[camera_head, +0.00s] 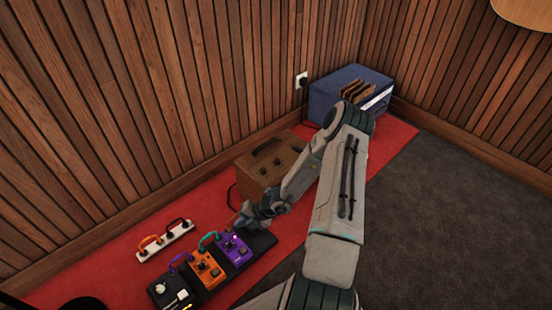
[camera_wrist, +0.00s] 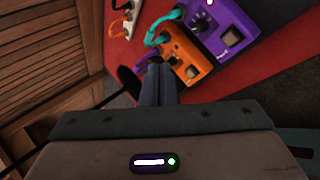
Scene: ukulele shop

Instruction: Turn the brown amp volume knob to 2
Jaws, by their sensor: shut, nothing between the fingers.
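The brown amp (camera_head: 262,165) stands on the red carpet against the wooden wall in the head view. Dark knobs and a handle show on its top. Their markings are too small to read, so I cannot tell the volume setting. My arm covers the amp's right side. My gripper (camera_head: 245,218) is in front of the amp and above the pedals, apart from the knobs. In the wrist view my gripper's fingers (camera_wrist: 157,84) are together with nothing between them, and they point toward the pedals. The amp is not clearly seen in the wrist view.
A purple pedal (camera_head: 236,250), an orange pedal (camera_head: 207,269) and a black pedal (camera_head: 168,290) sit on a dark board below my gripper. A white strip with plugs (camera_head: 165,240) lies to the left. A blue amp (camera_head: 341,88) stands behind. Grey carpet (camera_head: 450,220) at right is clear.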

